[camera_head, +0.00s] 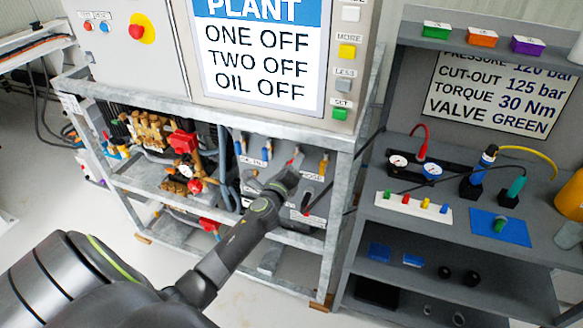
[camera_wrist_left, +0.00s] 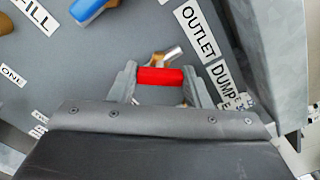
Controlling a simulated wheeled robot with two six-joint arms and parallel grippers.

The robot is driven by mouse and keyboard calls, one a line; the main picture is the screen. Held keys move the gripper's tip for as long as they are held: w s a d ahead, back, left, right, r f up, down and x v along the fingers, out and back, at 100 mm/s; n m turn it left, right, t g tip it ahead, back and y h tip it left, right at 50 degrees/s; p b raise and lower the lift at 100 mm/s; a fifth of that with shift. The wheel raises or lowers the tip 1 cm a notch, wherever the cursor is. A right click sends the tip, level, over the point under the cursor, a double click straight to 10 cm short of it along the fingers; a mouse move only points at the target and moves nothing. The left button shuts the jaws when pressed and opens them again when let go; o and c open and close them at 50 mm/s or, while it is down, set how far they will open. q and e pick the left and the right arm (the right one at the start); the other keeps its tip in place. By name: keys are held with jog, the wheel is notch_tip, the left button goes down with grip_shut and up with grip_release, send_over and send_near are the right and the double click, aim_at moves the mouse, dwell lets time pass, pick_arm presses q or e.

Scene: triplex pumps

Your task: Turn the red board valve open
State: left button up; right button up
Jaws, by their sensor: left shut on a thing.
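The red board valve's handle (camera_wrist_left: 160,77) lies crosswise between the two fingers of my left gripper (camera_wrist_left: 161,84) in the left wrist view. The gripper is shut on the handle's ends. A brass and silver valve body shows behind the handle, partly hidden. An OUTLET label (camera_wrist_left: 197,32) and a DUMP label (camera_wrist_left: 228,82) are beside it on the grey board. In the head view my left gripper (camera_head: 291,168) reaches the board in the frame under the sign, and hides most of the valve. My right gripper is not in view.
A blue valve handle (camera_wrist_left: 92,9) is up and left of the red one. Blue handles (camera_head: 241,147) and a yellow handle (camera_head: 323,167) sit on the same board. A metal frame post (camera_head: 338,225) stands right of my arm. A grey bench (camera_head: 440,235) with gauges is further right.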

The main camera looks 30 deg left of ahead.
pick_arm(q)
jog(key=shift+f+n+b, duration=0.15)
jog(key=shift+n+b, duration=1.45)
jog(key=shift+n, duration=2.5)
jog(key=o, duration=1)
jog(key=b+v, duration=0.1)
jog(key=v, duration=1.6)
jog(key=shift+s+d, duration=0.15)
jog(key=shift+s, duration=0.05)
